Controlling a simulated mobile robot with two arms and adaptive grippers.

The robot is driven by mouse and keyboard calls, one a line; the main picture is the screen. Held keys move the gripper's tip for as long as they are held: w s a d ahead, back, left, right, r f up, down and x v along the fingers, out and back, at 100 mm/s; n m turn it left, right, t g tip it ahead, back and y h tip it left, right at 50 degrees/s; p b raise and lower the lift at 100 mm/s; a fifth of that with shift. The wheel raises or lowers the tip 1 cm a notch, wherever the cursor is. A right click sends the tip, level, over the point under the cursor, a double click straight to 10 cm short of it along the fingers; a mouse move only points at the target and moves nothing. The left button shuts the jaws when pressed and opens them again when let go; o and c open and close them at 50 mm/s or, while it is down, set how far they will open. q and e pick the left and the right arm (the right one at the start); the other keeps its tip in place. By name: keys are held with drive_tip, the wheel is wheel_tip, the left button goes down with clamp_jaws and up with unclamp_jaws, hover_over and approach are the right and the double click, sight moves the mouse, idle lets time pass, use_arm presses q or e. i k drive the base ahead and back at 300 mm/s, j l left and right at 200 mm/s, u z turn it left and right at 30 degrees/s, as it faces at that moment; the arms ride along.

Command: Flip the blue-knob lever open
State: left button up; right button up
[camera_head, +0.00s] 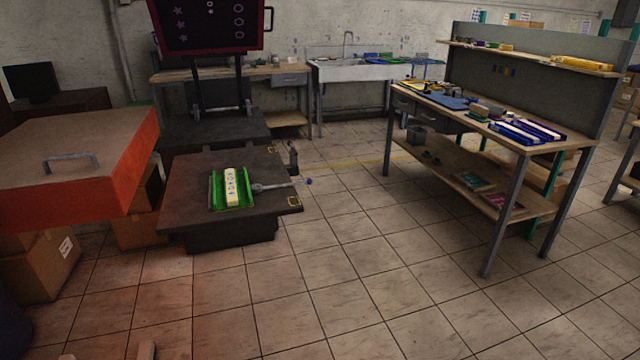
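The lever (276,186) lies almost flat on the dark machine table (180,215) at the left-centre. Its blue knob (309,181) sticks out past the table's right edge. The lever's other end lies close beside a green holder (216,190).
A red-sided box with a handle (70,162) stands left of the machine table. A dark framed screen (210,22) rises behind. A workbench (470,115) with trays and parts stands at the right. The tiled floor in front and between is clear.

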sight(255, 189)
drive_tip(key=i+l, duration=0.45)
drive_tip(key=i, duration=0.15)
drive_tip(key=i+l, duration=0.4)
drive_tip(key=i, duration=0.2)
drive_tip(key=i+l, duration=0.45)
drive_tip(key=i, duration=0.15)
drive_tip(key=i+l, duration=0.45)
drive_tip(key=i, duration=0.15)
